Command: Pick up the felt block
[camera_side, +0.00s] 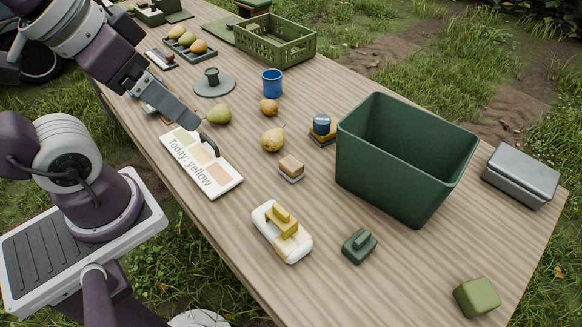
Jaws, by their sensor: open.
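I cannot tell for certain which item is the felt block. One candidate is a small block with a tan top and grey underside (291,168), resting on the table right of the sign board. Another is a plain olive-green block (477,297) with rounded edges at the near right corner. My gripper (176,112) is open over the left edge of the table, above the far end of the sign board. It is left of and well apart from both blocks. Part of its fingers is hidden by the near finger.
A large green bin (403,160) stands at the right, with a grey metal box (520,176) beyond it. A white-and-yellow item (282,232) and a dark green handled block (359,246) lie in front. Pears (272,139), a blue cup (272,83) and the sign board (202,163) are nearby.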

